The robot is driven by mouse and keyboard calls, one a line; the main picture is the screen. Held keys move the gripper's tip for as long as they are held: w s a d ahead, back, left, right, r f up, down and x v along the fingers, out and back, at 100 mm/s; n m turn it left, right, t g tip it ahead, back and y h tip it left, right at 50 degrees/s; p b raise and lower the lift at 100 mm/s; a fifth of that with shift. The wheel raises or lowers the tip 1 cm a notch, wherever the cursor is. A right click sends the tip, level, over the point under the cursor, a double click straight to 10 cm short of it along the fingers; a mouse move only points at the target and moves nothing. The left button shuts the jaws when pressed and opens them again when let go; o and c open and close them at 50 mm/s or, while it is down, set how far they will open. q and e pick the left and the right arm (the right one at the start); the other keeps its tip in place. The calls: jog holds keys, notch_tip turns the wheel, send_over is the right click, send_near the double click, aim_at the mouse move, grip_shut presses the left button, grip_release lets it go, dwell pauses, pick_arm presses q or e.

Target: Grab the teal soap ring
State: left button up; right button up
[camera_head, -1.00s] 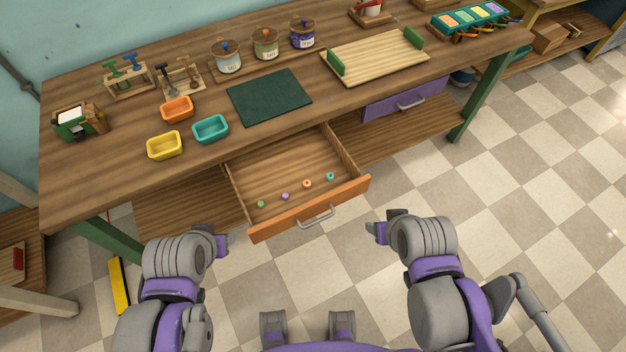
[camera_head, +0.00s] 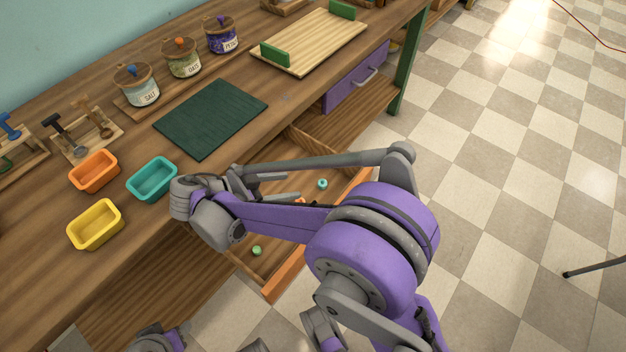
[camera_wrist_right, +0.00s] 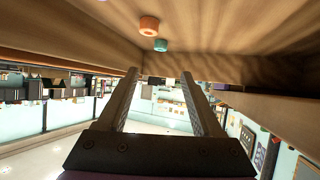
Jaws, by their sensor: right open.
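The teal soap ring (camera_head: 322,184) lies in the open drawer (camera_head: 345,199), towards its right end. It also shows at the top of the right wrist view (camera_wrist_right: 160,45), beside an orange ring (camera_wrist_right: 149,26). My right gripper (camera_head: 288,187) is over the drawer, open and empty, its fingers pointing right towards the teal ring but apart from it. In the right wrist view both fingers (camera_wrist_right: 165,72) are spread. The orange ring (camera_head: 300,201) is partly hidden by my right arm. Only part of my left gripper (camera_head: 165,341) shows at the bottom edge; its fingers are unclear.
A green ring (camera_head: 257,250) lies in the drawer's near left part; the purple ring is hidden behind my arm. Drawer walls and the tabletop edge surround the right gripper. Teal (camera_head: 152,179), orange (camera_head: 95,171) and yellow (camera_head: 96,224) trays stand on the table.

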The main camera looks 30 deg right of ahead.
aim_at(321, 183)
jog(key=shift+w+f, duration=0.2)
jog(key=shift+f, duration=0.05)
jog(key=b+x, duration=0.1)
jog(key=x, duration=0.3)
jog(key=shift+s+d+f, duration=0.1)
jog(key=shift+s+d, duration=0.05)
jog(key=shift+d, duration=0.25)
jog(key=b+x, duration=0.1)
jog(key=x, duration=0.4)
jog(key=shift+d+f+b, duration=0.25)
jog(key=shift+f+b, duration=0.05)
jog(key=shift+f, duration=0.1)
jog(key=shift+c, duration=0.2)
grip_shut()
